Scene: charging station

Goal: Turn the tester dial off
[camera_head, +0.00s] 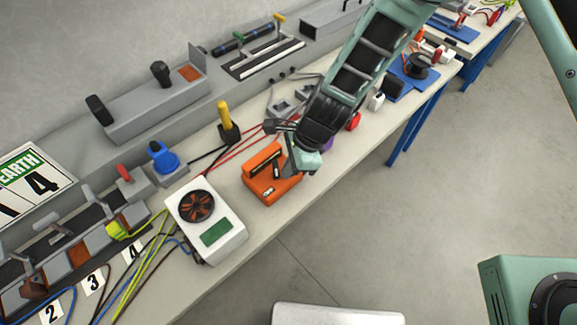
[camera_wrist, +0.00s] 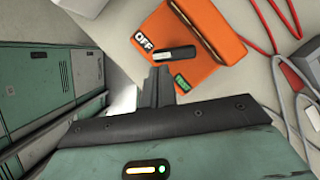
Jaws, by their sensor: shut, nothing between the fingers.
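The orange tester (camera_head: 258,187) sits on the bench; in the wrist view its orange case (camera_wrist: 205,25) fills the upper middle. Its black bar-shaped dial (camera_wrist: 175,53) lies roughly level across the picture, between a white OFF label (camera_wrist: 145,39) at upper left and a green label (camera_wrist: 182,82) below. My gripper (camera_wrist: 160,73) is shut and empty, its fingertips just below the dial in the wrist view. I cannot tell whether they touch it. In the head view my gripper (camera_head: 289,170) is over the tester's right side and hides part of it.
Red and grey cables (camera_wrist: 275,35) run near the tester. A yellow-handled tool (camera_head: 226,120) stands behind it. Open floor (camera_head: 400,230) lies in front of the bench.

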